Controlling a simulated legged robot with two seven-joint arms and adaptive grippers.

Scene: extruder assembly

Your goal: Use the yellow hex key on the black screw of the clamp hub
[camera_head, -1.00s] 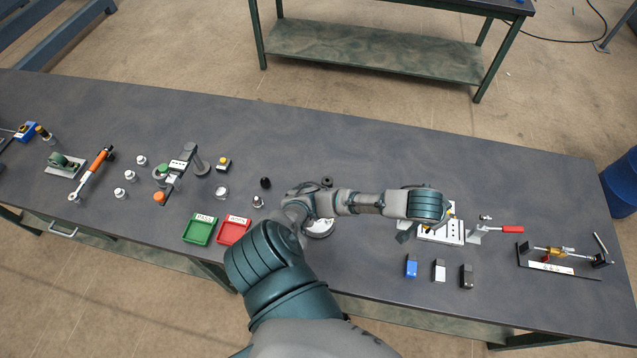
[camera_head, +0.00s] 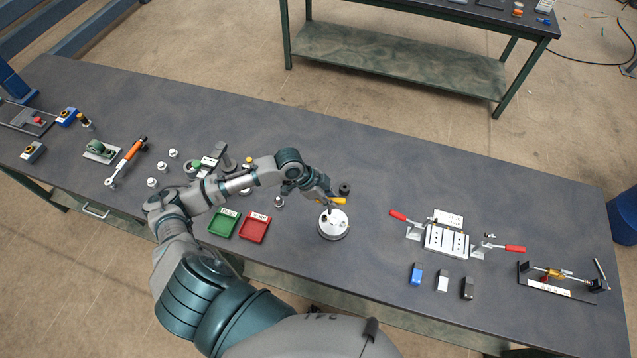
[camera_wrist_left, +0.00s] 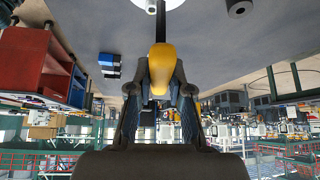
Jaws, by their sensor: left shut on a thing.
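My left gripper (camera_head: 325,194) is shut on the yellow hex key (camera_head: 339,200), above the far side of a round silver hub (camera_head: 334,228) on the table. In the left wrist view the yellow handle (camera_wrist_left: 161,62) sits between the two fingers, and its dark shaft (camera_wrist_left: 160,20) runs up toward the pale hub (camera_wrist_left: 172,4) at the top edge. The hub has small details on top, but I cannot make out the black screw for certain. I cannot tell whether the key's tip touches the hub. My right gripper is not in view.
A short black cylinder (camera_head: 344,189) stands just behind the hub. Green (camera_head: 223,223) and red (camera_head: 254,228) trays lie to the left. A fixture with red-handled clamps (camera_head: 446,240) stands to the right, with three small blocks in front. Table between hub and fixture is clear.

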